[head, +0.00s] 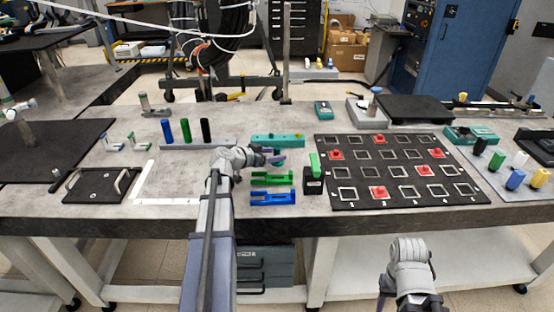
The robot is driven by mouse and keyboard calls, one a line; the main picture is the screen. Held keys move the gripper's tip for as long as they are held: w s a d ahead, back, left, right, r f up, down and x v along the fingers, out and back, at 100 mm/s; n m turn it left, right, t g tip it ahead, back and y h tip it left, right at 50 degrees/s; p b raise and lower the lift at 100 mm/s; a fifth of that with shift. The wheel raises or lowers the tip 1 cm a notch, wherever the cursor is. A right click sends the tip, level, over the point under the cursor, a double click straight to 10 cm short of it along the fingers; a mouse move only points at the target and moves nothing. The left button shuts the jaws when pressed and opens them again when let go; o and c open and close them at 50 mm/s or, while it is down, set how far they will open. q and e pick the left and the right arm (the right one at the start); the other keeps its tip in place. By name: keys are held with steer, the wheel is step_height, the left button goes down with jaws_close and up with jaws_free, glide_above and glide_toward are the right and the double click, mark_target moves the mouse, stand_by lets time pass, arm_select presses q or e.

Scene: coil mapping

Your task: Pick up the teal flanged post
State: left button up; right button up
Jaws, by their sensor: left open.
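A small teal piece (279,162), apparently the flanged post, shows just beyond and below the fingers of my left gripper. Its lower part and exact shape are too small and partly covered to make out. My left gripper (268,156) reaches from the left over the table, its fingers pointing right, open. I cannot tell whether it touches the teal piece. My right arm's end (410,265) is at the bottom right, in front of the table edge and away from the objects; its fingers are not clear.
A long teal block (278,141) lies just behind the left gripper. Green (272,179) and blue (273,198) brackets lie in front of it. A black box with a green piece (314,166) stands to the right, beside a black grid board (393,154). Coloured posts (186,131) stand at left.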

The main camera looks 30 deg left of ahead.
arm_select(q)
steer(key=shift+x, duration=1.05)
steer(key=shift+s, duration=0.1)
jaws_close()
